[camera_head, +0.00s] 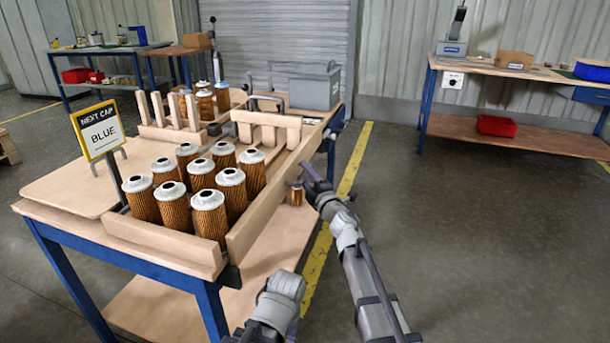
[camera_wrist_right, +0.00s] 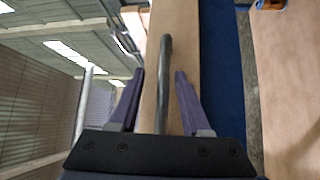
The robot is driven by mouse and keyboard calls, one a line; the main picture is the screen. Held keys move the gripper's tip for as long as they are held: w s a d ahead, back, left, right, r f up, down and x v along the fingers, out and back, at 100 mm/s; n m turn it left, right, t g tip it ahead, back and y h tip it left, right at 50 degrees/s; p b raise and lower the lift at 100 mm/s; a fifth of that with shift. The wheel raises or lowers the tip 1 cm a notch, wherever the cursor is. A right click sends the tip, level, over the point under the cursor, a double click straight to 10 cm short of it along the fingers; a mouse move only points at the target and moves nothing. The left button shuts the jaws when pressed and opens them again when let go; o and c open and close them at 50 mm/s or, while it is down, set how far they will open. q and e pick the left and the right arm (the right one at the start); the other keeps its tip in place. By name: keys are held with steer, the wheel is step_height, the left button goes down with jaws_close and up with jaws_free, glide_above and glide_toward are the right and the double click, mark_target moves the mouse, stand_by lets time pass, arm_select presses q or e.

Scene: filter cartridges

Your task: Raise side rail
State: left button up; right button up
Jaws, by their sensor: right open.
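The side rail (camera_head: 265,216) is a long wooden board along the right edge of the cartridge table in the head view. In the right wrist view, a wooden board (camera_wrist_right: 186,45) carries a grey bar handle (camera_wrist_right: 165,60). My right gripper (camera_head: 306,174) is at the outer side of the rail. In the right wrist view, my right gripper (camera_wrist_right: 160,74) is open, with the handle between its two purple fingers. I cannot tell whether either finger touches it. My left gripper does not show.
Several pleated filter cartridges (camera_head: 208,212) stand inside the rail. A sign reading "NEXT CAP BLUE" (camera_head: 98,130) stands at the left. A grey box (camera_head: 315,90) sits at the table's far end. The floor (camera_head: 470,220) to the right is clear.

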steer(key=v, duration=0.7)
steer(key=shift+s+b, duration=0.25)
steer(key=shift+b, duration=0.2)
steer(key=shift+d, duration=0.2)
